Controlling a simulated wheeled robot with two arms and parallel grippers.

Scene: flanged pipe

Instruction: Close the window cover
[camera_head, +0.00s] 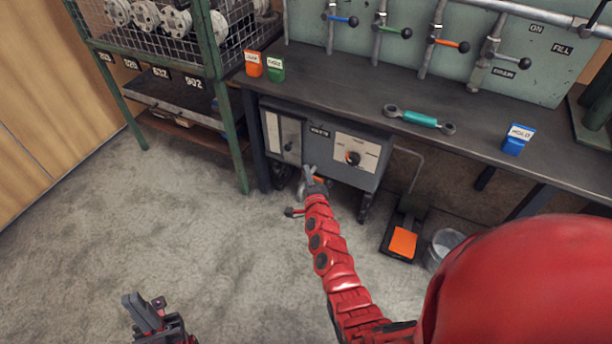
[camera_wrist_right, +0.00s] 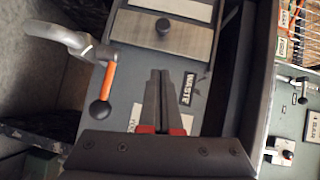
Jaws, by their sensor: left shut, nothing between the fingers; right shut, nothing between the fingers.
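The grey unit (camera_head: 325,146) under the bench has a front panel on its left with a pale strip (camera_head: 271,132) beside a grey plate with a dark knob (camera_head: 288,146), seemingly the window cover. In the right wrist view the metal plate (camera_wrist_right: 190,38) carries its dark round knob, with a pale strip (camera_wrist_right: 185,8) beyond it. My right gripper (camera_head: 310,172) is shut and empty in front of the unit; its fingers (camera_wrist_right: 161,78) point at the plate, apart from the knob in the picture. My left gripper (camera_head: 143,303) is shut and empty above the floor, far from the unit.
A lever with an orange sleeve (camera_wrist_right: 106,80) and dark ball sits beside my right fingers. A dial panel (camera_head: 356,155) is on the unit's right. A pedal (camera_head: 402,243) and bucket (camera_head: 445,244) stand at right. The shelf rack (camera_head: 229,130) is left; floor between is clear.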

